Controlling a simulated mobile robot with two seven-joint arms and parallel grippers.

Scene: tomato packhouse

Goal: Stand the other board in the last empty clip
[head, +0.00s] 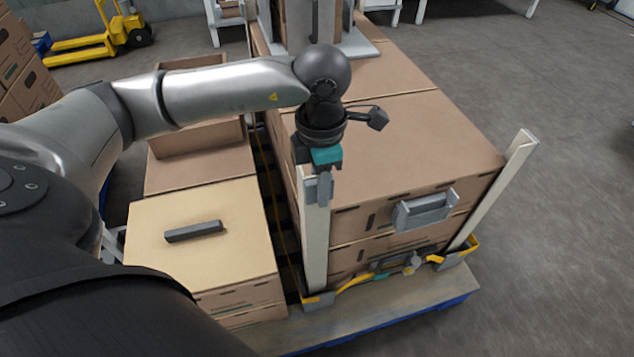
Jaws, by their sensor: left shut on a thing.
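My left gripper (319,183) is at the near left corner of the box stack, pointing down and shut on the upper end of a pale board (314,240). This board is close to upright along the stack's corner. Its foot is at the grey clip (319,299) on the pallet; whether it is fully seated I cannot tell. Another pale board (492,190) stands at the near right corner, its top tilted outward to the right, its foot in the other grey clip (454,259). My right gripper is not in view.
The stack of brown boxes (430,135) stands on a blue-edged pallet (375,318). A yellow strap with a buckle (386,267) runs between the clips. A grey bracket (424,209) sits on the stack's front. Lower boxes (205,255) carry a dark bar (193,232). Floor at right is clear.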

